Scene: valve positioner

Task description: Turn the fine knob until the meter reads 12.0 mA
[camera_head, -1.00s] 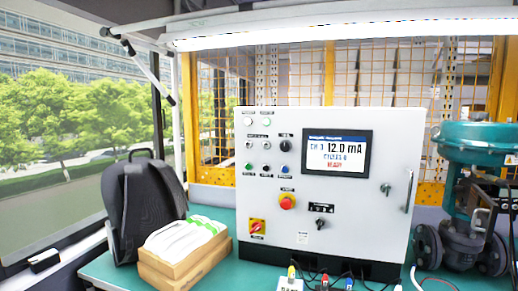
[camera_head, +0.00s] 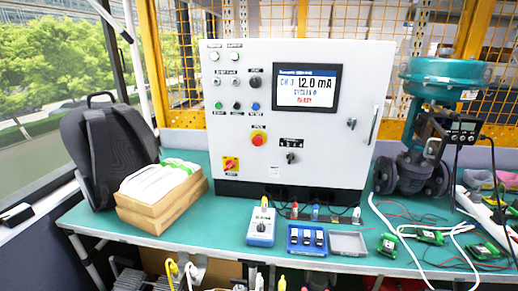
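The grey control cabinet (camera_head: 215,140) stands on the green table. Its screen (camera_head: 307,87) reads CH 3 12.0 mA, with a blue line and a red line of smaller text below. A black round knob (camera_head: 254,81) sits left of the screen, and a black selector (camera_head: 291,157) sits below it. I cannot tell which knob is the fine one. Neither of my grippers is in view.
A black backpack (camera_head: 97,145) and a cardboard box (camera_head: 160,208) with white items stand at the left. A blue tray (camera_head: 306,252) and a grey tray (camera_head: 347,244) lie at the front edge. A teal valve (camera_head: 440,80), white cable and green modules (camera_head: 430,237) occupy the right.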

